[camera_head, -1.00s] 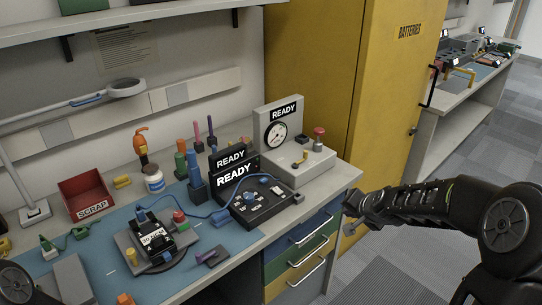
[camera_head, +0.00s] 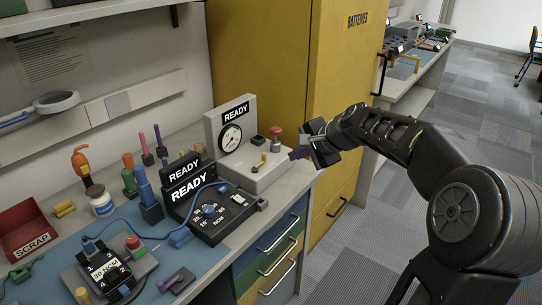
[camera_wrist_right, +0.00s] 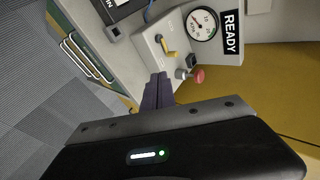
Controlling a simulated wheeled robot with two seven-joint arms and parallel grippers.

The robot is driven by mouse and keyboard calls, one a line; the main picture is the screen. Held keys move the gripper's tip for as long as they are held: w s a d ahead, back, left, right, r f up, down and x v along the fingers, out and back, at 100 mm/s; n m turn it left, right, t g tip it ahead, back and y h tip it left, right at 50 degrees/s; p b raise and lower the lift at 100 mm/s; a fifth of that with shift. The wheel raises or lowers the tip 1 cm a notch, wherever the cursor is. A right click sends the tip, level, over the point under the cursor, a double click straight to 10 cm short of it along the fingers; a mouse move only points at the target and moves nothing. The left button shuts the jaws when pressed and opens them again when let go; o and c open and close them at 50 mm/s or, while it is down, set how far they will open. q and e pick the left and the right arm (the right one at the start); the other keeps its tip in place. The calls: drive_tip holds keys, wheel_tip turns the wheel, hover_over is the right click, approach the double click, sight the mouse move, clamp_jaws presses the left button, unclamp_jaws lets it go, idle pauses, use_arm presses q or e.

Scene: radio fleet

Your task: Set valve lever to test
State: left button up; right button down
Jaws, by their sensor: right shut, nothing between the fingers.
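The valve lever (camera_wrist_right: 167,46) is a small yellow lever on the top of a light grey gauge box (camera_head: 257,178) at the bench's right end. It also shows in the head view (camera_head: 259,164). A round pressure gauge (camera_head: 230,138) and a READY sign (camera_head: 236,114) are on the box's upright panel. A red knob (camera_head: 276,131) stands behind the lever. My right gripper (camera_head: 299,153) is shut and empty, just right of the box. In the wrist view its dark fingertips (camera_wrist_right: 158,78) point toward the lever, apart from it. My left gripper is out of view.
A black torque tester (camera_head: 213,209) with a blue knob stands left of the gauge box. A yellow cabinet (camera_head: 263,60) rises behind. Drawers (camera_head: 276,243) are below the bench edge.

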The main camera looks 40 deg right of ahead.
drive_tip(key=w+r+x, duration=0.1)
drive_tip(key=r+x, duration=0.1)
drive_tip(key=x, duration=1)
drive_tip(key=shift+w+f, duration=0.15)
drive_tip(key=shift+w, duration=0.4)
